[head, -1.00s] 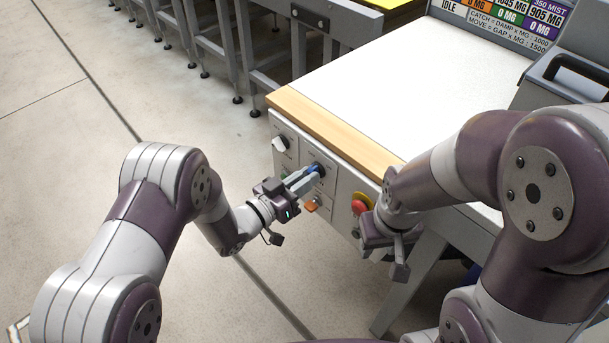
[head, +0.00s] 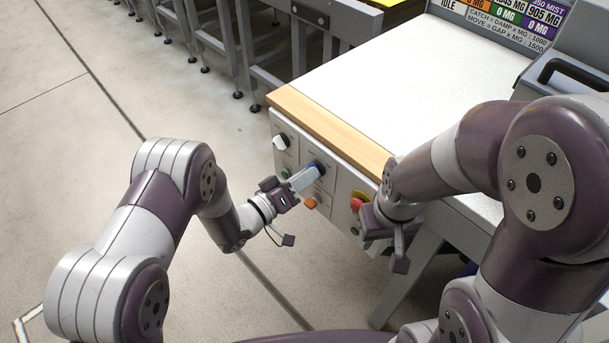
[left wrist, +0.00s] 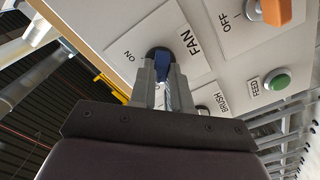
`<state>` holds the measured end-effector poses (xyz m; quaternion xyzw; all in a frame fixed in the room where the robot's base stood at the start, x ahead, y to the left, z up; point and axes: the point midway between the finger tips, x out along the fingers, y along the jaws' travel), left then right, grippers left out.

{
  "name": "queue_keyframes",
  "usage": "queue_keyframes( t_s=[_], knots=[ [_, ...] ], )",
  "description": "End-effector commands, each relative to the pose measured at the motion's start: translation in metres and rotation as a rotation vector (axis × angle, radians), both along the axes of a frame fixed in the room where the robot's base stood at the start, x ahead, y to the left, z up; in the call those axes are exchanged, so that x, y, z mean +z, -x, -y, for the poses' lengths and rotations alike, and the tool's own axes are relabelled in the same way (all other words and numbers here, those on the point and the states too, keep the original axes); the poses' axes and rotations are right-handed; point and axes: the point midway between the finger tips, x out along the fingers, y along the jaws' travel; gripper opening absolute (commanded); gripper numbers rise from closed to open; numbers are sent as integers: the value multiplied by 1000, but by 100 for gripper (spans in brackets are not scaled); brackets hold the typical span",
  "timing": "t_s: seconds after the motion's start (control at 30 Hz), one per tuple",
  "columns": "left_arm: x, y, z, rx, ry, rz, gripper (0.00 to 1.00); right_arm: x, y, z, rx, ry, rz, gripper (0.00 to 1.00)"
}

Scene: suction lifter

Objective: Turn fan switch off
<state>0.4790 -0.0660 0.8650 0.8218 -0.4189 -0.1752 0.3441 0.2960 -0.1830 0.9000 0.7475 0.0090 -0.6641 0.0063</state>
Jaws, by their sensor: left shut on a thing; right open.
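The fan switch is a blue knob (head: 317,167) on the front panel of the workbench. In the left wrist view the blue knob (left wrist: 162,68) sits on a plate marked FAN, with ON printed to its left. My left gripper (head: 304,178) is shut on this knob. Its two fingers (left wrist: 162,80) lie on either side of the knob in the left wrist view. The knob's pointing direction is partly hidden by the fingers. My right gripper (head: 387,250) is open and empty, in front of the panel near the red button.
An orange switch (head: 310,203) is below the blue knob, and a white knob (head: 281,142) is to its left. A red button (head: 357,204) is to the right. A green button (left wrist: 279,81) marked FEED shows in the wrist view. Open floor lies left.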

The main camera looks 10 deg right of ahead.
Motion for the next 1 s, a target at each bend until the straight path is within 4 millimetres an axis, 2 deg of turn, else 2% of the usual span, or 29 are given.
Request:
queue_keyframes(
  t_s=[0.43, 0.47, 0.5, 0.53, 0.83, 1.0],
  knots=[
    [-1, 1, 0, 0, 4, -11, 0, 0, 0, 0, 0, 0, 0, 43],
    [-1, 1, 0, 0, 4, -11, 27, 0, 0, 0, 0, 0, 0, 43],
    [-1, 1, 0, 0, 4, -10, 40, 0, 0, 0, 0, 0, 0, 43],
    [-1, 1, 0, 0, 4, -10, 43, 0, 0, 0, 0, 0, 0, 43],
    [-1, 1, -2, 1, 4, -7, 43, 0, 0, 0, 0, 0, 0, 43],
    [-1, 14, -21, 5, 4, -9, 43, 0, 0, 0, 0, 0, 0, 43]
  ],
)
